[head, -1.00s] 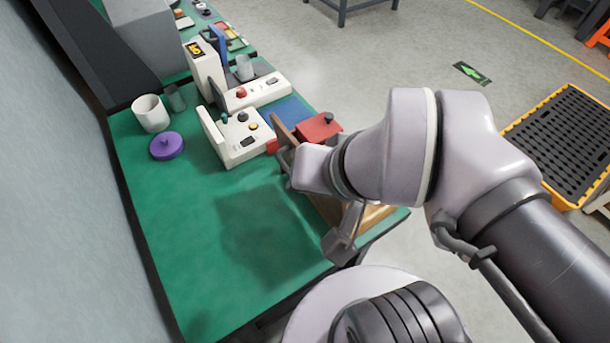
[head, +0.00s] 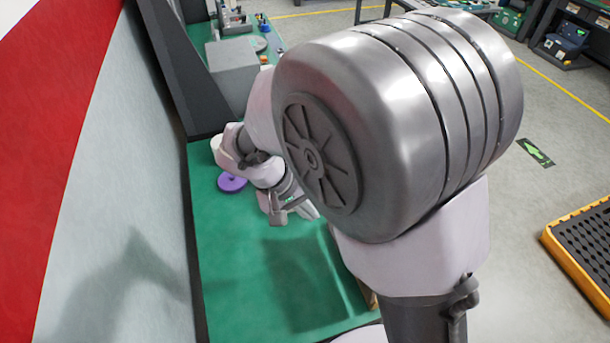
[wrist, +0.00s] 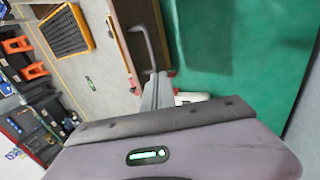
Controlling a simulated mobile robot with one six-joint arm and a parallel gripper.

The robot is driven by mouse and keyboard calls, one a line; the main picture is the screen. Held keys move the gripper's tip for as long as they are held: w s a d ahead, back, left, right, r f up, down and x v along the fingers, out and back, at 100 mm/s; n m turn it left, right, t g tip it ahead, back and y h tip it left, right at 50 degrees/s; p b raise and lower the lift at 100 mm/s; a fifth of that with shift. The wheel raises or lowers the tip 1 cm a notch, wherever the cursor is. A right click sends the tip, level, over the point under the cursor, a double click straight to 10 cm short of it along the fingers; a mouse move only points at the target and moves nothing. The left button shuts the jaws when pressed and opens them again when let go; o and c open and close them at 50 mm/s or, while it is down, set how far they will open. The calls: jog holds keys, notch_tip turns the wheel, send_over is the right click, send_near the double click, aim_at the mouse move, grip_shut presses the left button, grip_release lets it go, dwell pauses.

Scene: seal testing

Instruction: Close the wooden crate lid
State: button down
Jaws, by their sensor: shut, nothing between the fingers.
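The wooden crate (wrist: 119,42) shows in the upper middle of the wrist view, with a brown panel that looks like its lid (wrist: 155,22) and a grey bar handle. I cannot tell the lid's exact angle. In the head view only a small wooden edge (head: 371,298) shows low behind my arm; the rest is hidden. My gripper (head: 304,211) is shut and empty over the green table, left of the crate. In the wrist view its fingers (wrist: 157,91) overlap the area near the handle's end, but I cannot tell whether they touch it.
The green table (head: 235,280) is clear at the front left. A purple round lid (head: 231,183) lies beyond my gripper, near the wall. A white device (wrist: 191,98) shows past my fingers in the wrist view. A black-and-yellow pallet (head: 585,245) stands on the floor at right.

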jog(key=d+f, duration=0.2)
jog(key=w+d+f, duration=0.1)
jog(key=d+f, duration=0.1)
jog(key=d, duration=0.1)
jog(key=shift+w+f, duration=0.1)
jog(key=shift+w, duration=0.05)
jog(key=shift+w+d, duration=0.15)
jog(key=shift+d, duration=0.3)
jog(key=shift+d, duration=0.1)
